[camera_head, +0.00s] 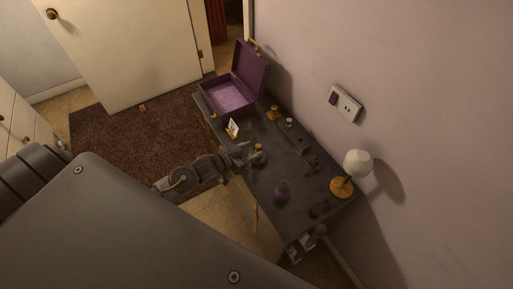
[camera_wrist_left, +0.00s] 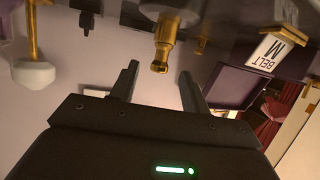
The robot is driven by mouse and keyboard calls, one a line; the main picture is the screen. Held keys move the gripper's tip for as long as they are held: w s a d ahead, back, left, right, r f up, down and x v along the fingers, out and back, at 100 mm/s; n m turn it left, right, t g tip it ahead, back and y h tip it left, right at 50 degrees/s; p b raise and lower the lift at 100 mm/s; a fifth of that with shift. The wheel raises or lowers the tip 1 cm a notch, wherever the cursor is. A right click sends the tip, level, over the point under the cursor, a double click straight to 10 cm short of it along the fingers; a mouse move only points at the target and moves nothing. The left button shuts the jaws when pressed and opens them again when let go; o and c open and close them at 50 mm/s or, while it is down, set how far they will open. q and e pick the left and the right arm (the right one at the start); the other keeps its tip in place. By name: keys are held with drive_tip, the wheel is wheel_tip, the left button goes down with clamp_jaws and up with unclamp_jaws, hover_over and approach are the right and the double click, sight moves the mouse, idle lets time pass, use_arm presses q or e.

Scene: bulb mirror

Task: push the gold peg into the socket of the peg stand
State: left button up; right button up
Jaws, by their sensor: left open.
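My left gripper (camera_head: 249,155) is open over the dark table, and its two fingers (camera_wrist_left: 159,80) are apart with nothing between them in the left wrist view. In that view, which looks upside down, a gold peg-like piece (camera_wrist_left: 163,48) with a rounded end and a pale part behind it lies just beyond the fingertips, roughly centred. In the head view a small gold spot (camera_head: 259,147) shows beside the left fingers, probably the same piece. I cannot make out the socket or clearly tell which piece is the peg stand. A dark grey part at the table's near end may be my right gripper (camera_head: 305,242).
An open purple case (camera_head: 229,96) stands at the table's far end, with a small card (camera_head: 233,128) nearer. The wall with a socket plate (camera_head: 346,104) bounds the right.

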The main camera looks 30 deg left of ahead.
use_arm(q)
drive_tip(key=v, duration=0.6)
drive_tip(key=shift+s, duration=0.35)
drive_tip(key=shift+a+r, duration=0.1)
drive_tip(key=shift+r, duration=0.05)
